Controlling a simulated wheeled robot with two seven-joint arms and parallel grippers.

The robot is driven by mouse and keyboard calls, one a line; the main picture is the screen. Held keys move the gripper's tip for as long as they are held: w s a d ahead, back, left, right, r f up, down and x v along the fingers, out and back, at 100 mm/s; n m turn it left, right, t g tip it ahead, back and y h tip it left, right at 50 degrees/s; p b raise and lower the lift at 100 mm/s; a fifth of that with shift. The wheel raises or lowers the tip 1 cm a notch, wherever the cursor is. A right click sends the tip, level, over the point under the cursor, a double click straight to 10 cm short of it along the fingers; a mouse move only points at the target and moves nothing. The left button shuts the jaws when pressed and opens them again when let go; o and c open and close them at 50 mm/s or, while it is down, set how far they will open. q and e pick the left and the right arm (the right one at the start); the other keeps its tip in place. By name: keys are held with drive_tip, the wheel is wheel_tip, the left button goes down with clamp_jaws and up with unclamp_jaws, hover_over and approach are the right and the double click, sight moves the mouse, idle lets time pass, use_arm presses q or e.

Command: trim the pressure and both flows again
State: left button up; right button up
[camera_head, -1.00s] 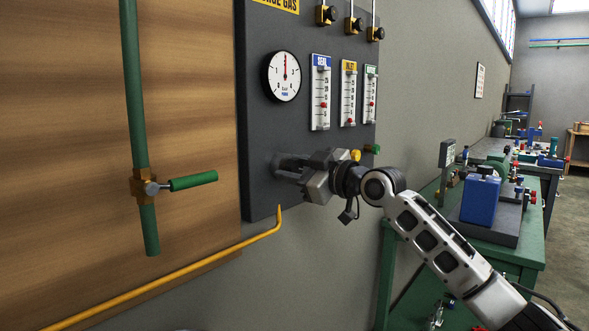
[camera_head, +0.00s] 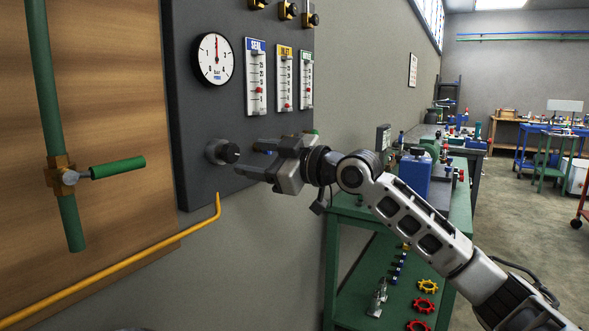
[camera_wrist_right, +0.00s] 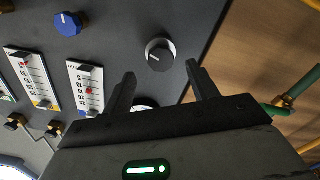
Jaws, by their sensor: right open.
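The black pressure knob (camera_head: 222,151) sits low on the dark panel (camera_head: 200,110); in the right wrist view, this knob (camera_wrist_right: 160,55) lies just beyond and between the fingertips. My right gripper (camera_head: 246,160) is open and empty, off the knob. The round gauge (camera_head: 215,60) has its needle pointing up. Three flow tubes stand beside it: the blue-labelled SEAL tube (camera_head: 256,78), the yellow-labelled INLET tube (camera_head: 285,80) and a green-labelled tube (camera_head: 306,78), with red floats. A blue knob (camera_wrist_right: 69,23) shows clearly in the wrist view; a green knob (camera_head: 313,131) is partly hidden. My left gripper is out of view.
A green pipe (camera_head: 45,90) with a green lever valve (camera_head: 117,168) stands on the wooden board at left. A yellow pipe (camera_head: 120,260) runs below the panel. A green bench (camera_head: 345,208) with a blue container (camera_head: 415,173) stands at right.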

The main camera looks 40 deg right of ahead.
use_arm(q)
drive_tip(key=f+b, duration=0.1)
drive_tip(key=b, duration=0.2)
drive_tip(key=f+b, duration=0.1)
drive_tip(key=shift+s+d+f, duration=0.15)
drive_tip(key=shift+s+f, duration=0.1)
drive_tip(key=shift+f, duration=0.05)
use_arm(e)
drive_tip(key=v, duration=0.9)
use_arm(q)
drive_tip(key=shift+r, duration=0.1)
